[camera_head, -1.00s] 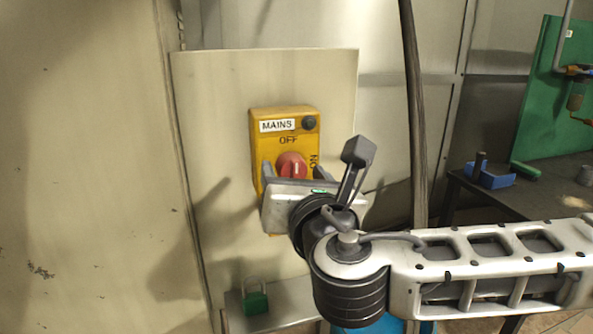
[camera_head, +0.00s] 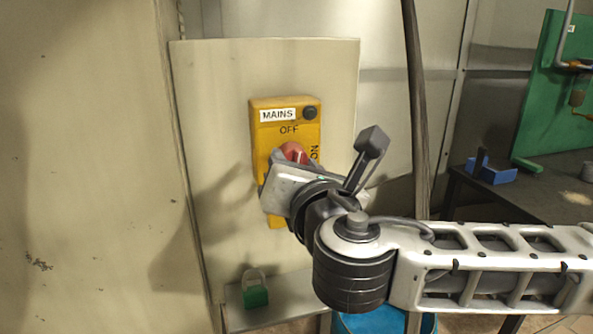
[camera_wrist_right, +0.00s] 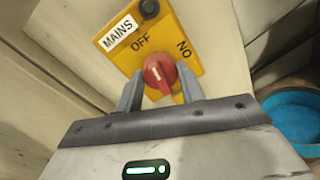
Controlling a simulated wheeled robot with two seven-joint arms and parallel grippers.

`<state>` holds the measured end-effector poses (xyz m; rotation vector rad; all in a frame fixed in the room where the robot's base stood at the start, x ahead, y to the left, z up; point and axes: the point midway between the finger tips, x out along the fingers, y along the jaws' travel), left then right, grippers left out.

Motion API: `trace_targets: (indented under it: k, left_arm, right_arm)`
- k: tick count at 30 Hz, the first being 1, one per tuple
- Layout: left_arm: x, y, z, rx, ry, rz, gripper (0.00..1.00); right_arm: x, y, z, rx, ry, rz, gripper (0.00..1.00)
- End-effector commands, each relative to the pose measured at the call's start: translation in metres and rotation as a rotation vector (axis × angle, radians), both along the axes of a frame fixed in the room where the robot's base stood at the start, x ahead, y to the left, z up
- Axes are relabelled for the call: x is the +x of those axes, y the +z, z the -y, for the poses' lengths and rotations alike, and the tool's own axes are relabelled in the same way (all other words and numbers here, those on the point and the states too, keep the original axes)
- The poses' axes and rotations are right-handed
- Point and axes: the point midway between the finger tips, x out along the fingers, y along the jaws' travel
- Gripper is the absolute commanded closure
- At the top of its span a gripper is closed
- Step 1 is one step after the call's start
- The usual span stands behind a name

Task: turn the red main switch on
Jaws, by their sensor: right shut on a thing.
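The red main switch (camera_head: 293,152) is a knob on a yellow box (camera_head: 285,108) labelled MAINS, with OFF above the knob and a sideways ON label at its right. My right gripper (camera_head: 298,161) is at the knob, tilted clockwise. In the wrist view its two fingers (camera_wrist_right: 160,90) stand on either side of the red knob (camera_wrist_right: 158,72) and are shut on it. The knob's white mark points between the OFF and ON labels there. The gripper body hides the lower part of the box in the head view. My left gripper is not in view.
The box is on a pale upright panel (camera_head: 215,120). A dark vertical cable (camera_head: 414,100) hangs right of the panel. A blue bin (camera_head: 385,322) is below my arm. A dark table (camera_head: 540,190) stands at right.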

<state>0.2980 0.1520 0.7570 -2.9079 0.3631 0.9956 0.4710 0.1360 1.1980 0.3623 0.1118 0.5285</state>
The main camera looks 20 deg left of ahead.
Motion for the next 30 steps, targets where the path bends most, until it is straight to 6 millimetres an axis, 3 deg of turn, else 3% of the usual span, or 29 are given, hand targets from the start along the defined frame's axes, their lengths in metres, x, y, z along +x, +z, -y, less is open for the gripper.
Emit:
trace_targets:
  k: [30]
  left_arm:
    - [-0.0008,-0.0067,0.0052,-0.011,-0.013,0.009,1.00]
  right_arm:
    - [0.0011,0.0004,0.0014,0.796,-0.004,-0.539,0.85]
